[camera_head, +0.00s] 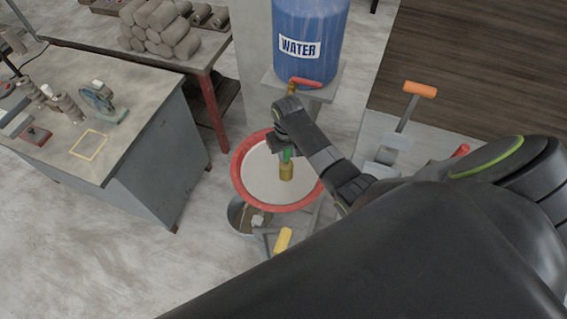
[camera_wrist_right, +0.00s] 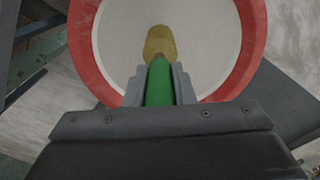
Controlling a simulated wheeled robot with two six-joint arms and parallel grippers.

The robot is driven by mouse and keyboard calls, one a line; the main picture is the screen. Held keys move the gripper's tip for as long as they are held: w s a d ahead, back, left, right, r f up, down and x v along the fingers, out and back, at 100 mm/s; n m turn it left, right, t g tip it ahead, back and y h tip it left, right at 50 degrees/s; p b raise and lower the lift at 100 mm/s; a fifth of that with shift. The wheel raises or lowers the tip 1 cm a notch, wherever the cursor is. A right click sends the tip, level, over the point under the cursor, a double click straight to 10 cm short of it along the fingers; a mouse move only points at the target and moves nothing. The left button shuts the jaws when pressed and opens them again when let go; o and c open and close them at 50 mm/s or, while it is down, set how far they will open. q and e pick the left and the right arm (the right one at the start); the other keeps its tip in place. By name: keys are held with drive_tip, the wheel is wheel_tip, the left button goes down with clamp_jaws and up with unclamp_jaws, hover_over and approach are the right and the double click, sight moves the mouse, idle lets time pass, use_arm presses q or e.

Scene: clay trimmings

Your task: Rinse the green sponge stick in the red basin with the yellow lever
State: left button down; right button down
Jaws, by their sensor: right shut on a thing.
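The green sponge stick (camera_wrist_right: 159,84) is held in my right gripper (camera_wrist_right: 158,88), which is shut on its green handle. Its yellow-brown sponge end (camera_head: 286,172) points down over the pale inside of the red basin (camera_head: 240,187). I cannot tell whether the sponge touches the basin's bottom. In the right wrist view the sponge end (camera_wrist_right: 159,43) lies against the white inside, with the basin's red rim (camera_wrist_right: 86,45) around it. The yellow lever (camera_head: 283,240) is below the basin, near its front edge. My left gripper is not in view.
A blue water barrel (camera_head: 309,40) with a red tap handle (camera_head: 305,82) stands behind the basin. A metal bucket (camera_head: 240,215) is under it. An orange-handled lever (camera_head: 420,90) and a red handle (camera_head: 461,150) are at right. A workbench (camera_head: 140,140) stands left.

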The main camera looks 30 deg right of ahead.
drive_tip(key=shift+r, duration=0.1)
drive_tip(key=shift+r, duration=4.65)
